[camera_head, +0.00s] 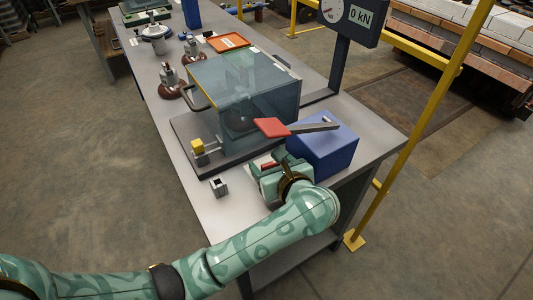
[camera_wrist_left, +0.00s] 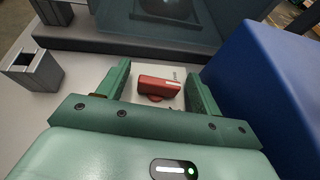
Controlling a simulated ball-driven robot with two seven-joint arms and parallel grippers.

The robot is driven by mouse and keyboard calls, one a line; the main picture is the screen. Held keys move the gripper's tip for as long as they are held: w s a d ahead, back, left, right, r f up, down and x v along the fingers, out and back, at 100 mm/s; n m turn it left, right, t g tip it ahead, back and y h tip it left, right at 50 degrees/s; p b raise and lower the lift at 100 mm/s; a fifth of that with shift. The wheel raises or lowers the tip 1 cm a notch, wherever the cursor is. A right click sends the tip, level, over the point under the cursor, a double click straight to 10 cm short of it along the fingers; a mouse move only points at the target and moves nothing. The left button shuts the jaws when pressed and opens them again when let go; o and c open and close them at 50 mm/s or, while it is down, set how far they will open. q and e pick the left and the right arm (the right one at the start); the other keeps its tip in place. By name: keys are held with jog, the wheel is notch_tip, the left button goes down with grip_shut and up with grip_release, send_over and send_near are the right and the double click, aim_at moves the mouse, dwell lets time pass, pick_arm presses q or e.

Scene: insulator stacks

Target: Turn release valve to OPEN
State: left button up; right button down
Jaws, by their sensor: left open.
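The release valve has a small red handle (camera_wrist_left: 158,86) that shows in the left wrist view between the fingers of my left gripper (camera_wrist_left: 158,78). The handle lies nearly crosswise between the fingers, with a gap on both sides. A small white label lies by its right end, too small to read. In the head view, my left gripper (camera_head: 268,165) is low over the table in front of the blue box (camera_head: 325,147), open around the red handle and partly hiding it. My right gripper is not in view.
A long red-ended lever (camera_head: 272,128) juts from the blue box above my gripper. A clear-walled test chamber (camera_head: 230,85) stands behind. A small grey square socket (camera_head: 218,186) stands to the left. The gauge display (camera_head: 357,17) reads 0 kN. Bare table (camera_head: 205,200) lies at front left.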

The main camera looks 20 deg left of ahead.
pick_arm(q)
jog(key=shift+w+a, duration=0.1)
jog(key=shift+w, duration=0.05)
jog(key=c, duration=1)
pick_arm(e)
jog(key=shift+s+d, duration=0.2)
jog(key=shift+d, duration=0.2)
